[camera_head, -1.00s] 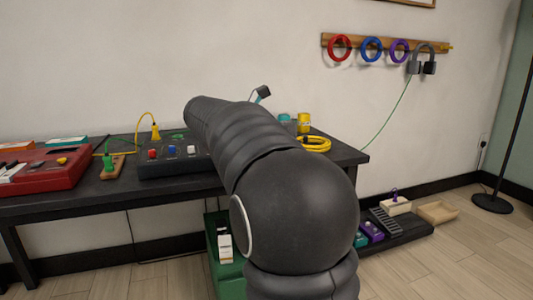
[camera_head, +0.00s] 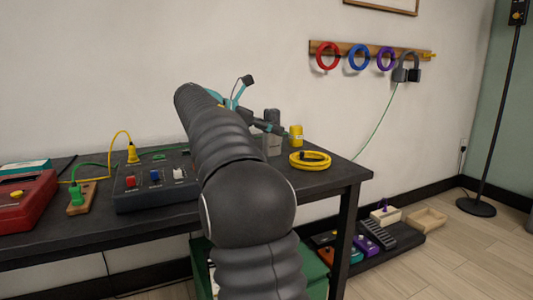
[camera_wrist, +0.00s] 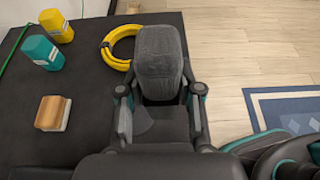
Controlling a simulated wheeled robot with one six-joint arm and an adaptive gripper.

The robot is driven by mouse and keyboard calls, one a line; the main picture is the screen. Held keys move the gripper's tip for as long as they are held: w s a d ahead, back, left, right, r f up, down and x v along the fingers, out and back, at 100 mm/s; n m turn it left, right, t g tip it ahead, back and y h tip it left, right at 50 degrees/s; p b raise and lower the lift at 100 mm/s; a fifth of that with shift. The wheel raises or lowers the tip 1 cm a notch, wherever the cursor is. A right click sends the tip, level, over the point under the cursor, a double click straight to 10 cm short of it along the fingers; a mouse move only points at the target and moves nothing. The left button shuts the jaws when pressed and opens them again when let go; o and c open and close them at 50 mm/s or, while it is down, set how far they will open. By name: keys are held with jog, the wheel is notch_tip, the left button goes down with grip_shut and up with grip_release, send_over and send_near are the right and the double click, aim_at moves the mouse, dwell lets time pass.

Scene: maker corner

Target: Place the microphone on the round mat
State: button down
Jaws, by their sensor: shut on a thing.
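My gripper (camera_head: 262,125) is shut on a grey thing that looks like the microphone (camera_wrist: 160,62). In the wrist view its rounded grey block sits between both fingers of my gripper (camera_wrist: 160,95). In the head view the microphone (camera_head: 272,144) shows partly behind my gripper, over the right part of the black table. I cannot tell whether it touches the tabletop. I cannot make out a round mat in either view.
The table (camera_head: 325,181) holds a yellow cable coil (camera_head: 310,161), a yellow jar (camera_head: 296,135), a teal jar (camera_wrist: 42,52), a wooden block (camera_wrist: 52,113) and a control box (camera_head: 150,195). A green crate (camera_head: 315,268) stands below. A patterned rug (camera_wrist: 285,108) lies on the floor.

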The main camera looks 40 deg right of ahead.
jog(key=shift+w+d+f+b, duration=0.4)
jog(key=shift+w+f, duration=0.5)
jog(key=shift+f, duration=0.35)
jog(key=shift+w+d+f+b, duration=0.25)
jog(key=shift+w+d+f, duration=0.3)
jog(key=shift+w+f, duration=0.55)
jog(key=shift+w+d+f+b, duration=0.4)
jog(key=shift+w+f, duration=0.25)
jog(key=shift+f, duration=0.8)
jog(key=c, duration=0.8)
grip_release()
jog(key=shift+o, duration=0.2)
jog(key=shift+a+r, duration=0.15)
jog(key=p+v, duration=0.3)
jog(key=v, duration=0.8)
jog(key=shift+w+a, duration=0.15)
jog(key=shift+a, duration=0.15)
